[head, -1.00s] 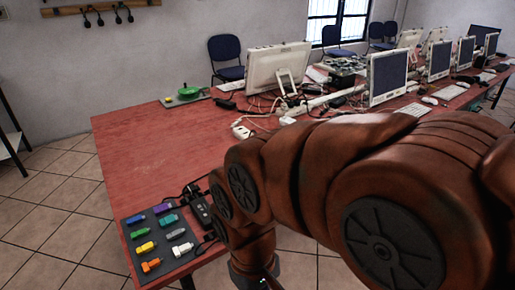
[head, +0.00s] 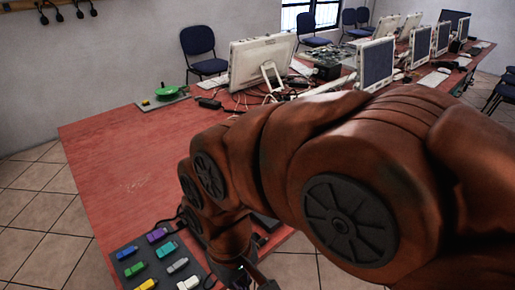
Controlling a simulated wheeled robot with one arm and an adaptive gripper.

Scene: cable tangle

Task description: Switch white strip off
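A long pale bar, possibly the white strip (head: 328,86), lies among cables behind the near monitor on the red table (head: 115,165). My arm covers the part of the table in front of it, so its switch cannot be made out. My gripper (head: 256,277) is only partly in view at the bottom edge, low by the table's near edge and far from the pale bar. Its fingers are cut off by the frame, so I cannot tell whether it is open or shut.
A dark board with several coloured plugs (head: 157,262) lies at the table's near corner. A green round object (head: 170,89) sits on a small plate at the far left edge. Monitors (head: 262,62) and loose cables crowd the back. The table's left part is clear.

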